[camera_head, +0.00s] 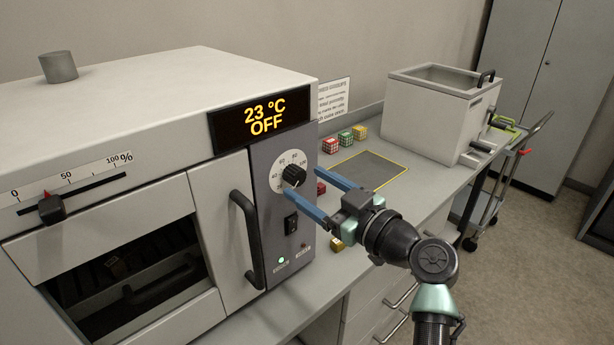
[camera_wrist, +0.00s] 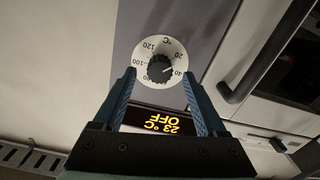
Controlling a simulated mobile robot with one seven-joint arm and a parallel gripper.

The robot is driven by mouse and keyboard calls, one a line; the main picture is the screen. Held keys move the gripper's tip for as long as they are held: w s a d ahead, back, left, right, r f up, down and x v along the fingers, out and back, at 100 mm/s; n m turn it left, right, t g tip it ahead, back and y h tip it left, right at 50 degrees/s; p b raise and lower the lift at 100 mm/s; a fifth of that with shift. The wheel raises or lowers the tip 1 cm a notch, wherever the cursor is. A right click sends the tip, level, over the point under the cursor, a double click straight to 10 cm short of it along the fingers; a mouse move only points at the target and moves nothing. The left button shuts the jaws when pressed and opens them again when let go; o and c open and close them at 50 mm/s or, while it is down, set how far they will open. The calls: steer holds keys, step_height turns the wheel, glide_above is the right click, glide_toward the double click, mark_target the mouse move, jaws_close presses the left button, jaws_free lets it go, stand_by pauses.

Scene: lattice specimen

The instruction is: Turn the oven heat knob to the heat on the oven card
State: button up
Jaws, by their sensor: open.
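The oven heat knob (camera_head: 293,175) is a black ridged knob on a white round dial (camera_head: 276,181) marked in °C, on the oven's grey front panel. In the wrist view the knob (camera_wrist: 160,69) sits between and just beyond the tips of my open gripper (camera_wrist: 166,75). In the head view my gripper (camera_head: 302,180) reaches toward the knob from the right, its blue fingers apart. I cannot tell whether they touch it. The oven display (camera_head: 262,118) reads 23 °C OFF. A white printed card (camera_head: 334,99) is on the wall behind; its text is too small to read.
A black door handle (camera_head: 246,240) stands out left of the panel, near a black switch (camera_head: 291,223). Small coloured lattice cubes (camera_head: 345,137) lie on the bench by a yellow-edged mat (camera_head: 367,170). A grey bath (camera_head: 440,112) stands farther back.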

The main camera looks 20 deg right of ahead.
steer(key=shift+w+a, duration=0.25)
steer(key=shift+w, duration=0.45)
jaws_close()
